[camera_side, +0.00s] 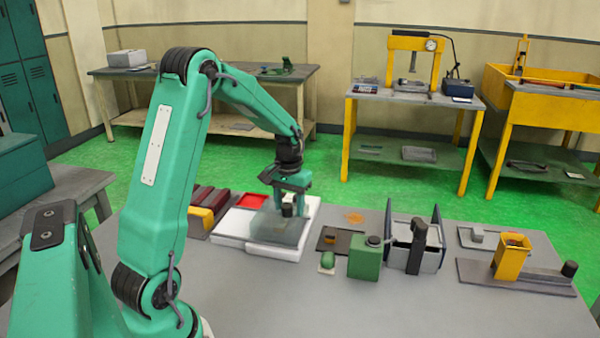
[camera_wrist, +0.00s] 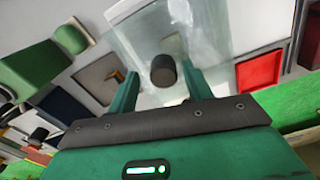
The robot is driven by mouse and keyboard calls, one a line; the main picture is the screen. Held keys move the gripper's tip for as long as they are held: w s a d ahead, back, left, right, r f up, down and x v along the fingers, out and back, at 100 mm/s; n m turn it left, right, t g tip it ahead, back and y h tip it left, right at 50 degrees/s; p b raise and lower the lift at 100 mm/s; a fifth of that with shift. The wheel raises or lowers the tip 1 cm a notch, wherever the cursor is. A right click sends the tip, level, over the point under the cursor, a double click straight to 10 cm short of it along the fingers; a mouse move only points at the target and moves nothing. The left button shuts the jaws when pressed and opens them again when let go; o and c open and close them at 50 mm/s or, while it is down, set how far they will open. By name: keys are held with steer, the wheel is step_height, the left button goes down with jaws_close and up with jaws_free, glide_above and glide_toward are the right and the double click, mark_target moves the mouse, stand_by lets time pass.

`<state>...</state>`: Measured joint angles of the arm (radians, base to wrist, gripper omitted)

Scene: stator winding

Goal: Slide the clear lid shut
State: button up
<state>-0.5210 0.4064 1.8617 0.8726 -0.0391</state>
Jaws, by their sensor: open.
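The clear lid (camera_side: 277,229) lies over the front right part of a white box (camera_side: 232,228) on the grey table. A dark round knob (camera_side: 287,209) stands on the lid. In the wrist view the lid (camera_wrist: 205,35) shows as a see-through sheet with the dark knob (camera_wrist: 163,70) upright on it. My gripper (camera_side: 290,203) is open above the lid, and in the wrist view its two fingers (camera_wrist: 160,85) stand on either side of the knob with gaps. I cannot tell whether either finger touches it.
The front of the table is clear.

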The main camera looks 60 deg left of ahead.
steer(key=shift+r, duration=3.9)
steer(key=shift+d+r, duration=0.4)
steer(key=shift+d, duration=0.1)
steer(key=s+d+r+m+t, duration=0.1)
steer(key=s+d+r+m, duration=0.15)
steer(key=d, duration=0.35)
steer(key=s+d+r+m+t, duration=0.1)
steer(key=s+d+r, duration=0.25)
steer(key=d, duration=0.25)
steer(key=s+d+m+t, duration=0.3)
steer(key=s+d, duration=0.6)
steer(key=shift+s+r+t, duration=0.3)
steer(key=shift+s+r, duration=0.1)
steer(key=shift+r, duration=0.05)
steer(key=shift+o, duration=0.2)
